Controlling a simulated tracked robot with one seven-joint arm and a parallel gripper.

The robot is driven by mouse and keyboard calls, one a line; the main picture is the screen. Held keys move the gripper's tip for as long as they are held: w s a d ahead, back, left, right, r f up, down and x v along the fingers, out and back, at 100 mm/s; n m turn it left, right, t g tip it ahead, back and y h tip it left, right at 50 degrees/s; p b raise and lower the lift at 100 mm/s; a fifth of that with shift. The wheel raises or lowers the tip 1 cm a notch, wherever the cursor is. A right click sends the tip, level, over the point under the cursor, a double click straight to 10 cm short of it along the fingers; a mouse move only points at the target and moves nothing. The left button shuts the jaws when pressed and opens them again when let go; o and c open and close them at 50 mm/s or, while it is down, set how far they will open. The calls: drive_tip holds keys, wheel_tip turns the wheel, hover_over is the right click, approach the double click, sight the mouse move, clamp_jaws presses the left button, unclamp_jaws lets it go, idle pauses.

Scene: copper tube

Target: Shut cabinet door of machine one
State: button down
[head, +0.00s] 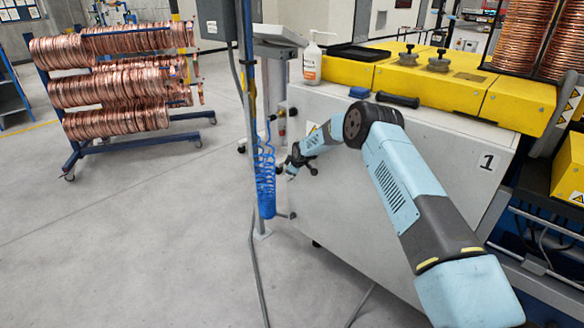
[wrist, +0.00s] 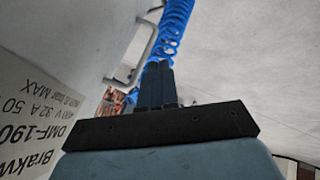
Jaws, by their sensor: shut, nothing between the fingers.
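Machine one (head: 400,190) has a light grey front with a black "1" near its right end and a yellow top. My arm reaches across this front. My gripper (head: 290,172) is near the left end of the grey cabinet, beside the blue coiled hose. In the wrist view my gripper (wrist: 160,75) is shut and empty, its dark fingers together. A grey bar handle (wrist: 143,50) on a pale panel is just left of the fingertips; I cannot tell whether they touch. A printed label (wrist: 35,125) is upside down at the left. Whether the cabinet door is open or shut is not clear.
A blue coiled hose (head: 265,185) hangs on a post close to my gripper, and shows beyond the fingers in the wrist view (wrist: 175,30). A rack of copper coils (head: 110,85) stands at the back left. Open concrete floor (head: 130,240) lies left. A pump bottle (head: 312,62) stands on top.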

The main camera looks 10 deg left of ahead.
drive_tip(key=s+d+r+m+h, duration=0.1)
drive_tip(key=s+d+r, duration=0.3)
drive_tip(key=r, duration=0.5)
drive_tip(key=s+d+r+m, duration=0.1)
drive_tip(key=s+d+r, duration=0.25)
drive_tip(key=r, duration=0.55)
drive_tip(key=s+d+r+m+h, duration=0.1)
drive_tip(key=s+d+r, duration=0.25)
drive_tip(key=r, duration=0.55)
drive_tip(key=s+d+r+m+h, duration=0.1)
drive_tip(key=s+d+r+m, duration=0.2)
drive_tip(key=s+d+r, duration=1.05)
drive_tip(key=s+d+r+m+h, duration=0.15)
drive_tip(key=s+d+r, duration=0.3)
drive_tip(key=s, duration=0.45)
drive_tip(key=s+d+r+m+y, duration=0.1)
drive_tip(key=s+d+r+m, duration=0.2)
drive_tip(key=s+r, duration=0.45)
drive_tip(key=s+d+f+m, duration=0.2)
drive_tip(key=s+d, duration=0.1)
drive_tip(key=s, duration=0.9)
drive_tip(key=s+d+f+m, duration=0.2)
drive_tip(key=s+d+m, duration=0.1)
drive_tip(key=s, duration=0.9)
drive_tip(key=shift+f+h, duration=0.3)
drive_tip(key=shift+h, duration=0.05)
drive_tip(key=shift+d+m, duration=0.15)
drive_tip(key=shift+m, duration=0.1)
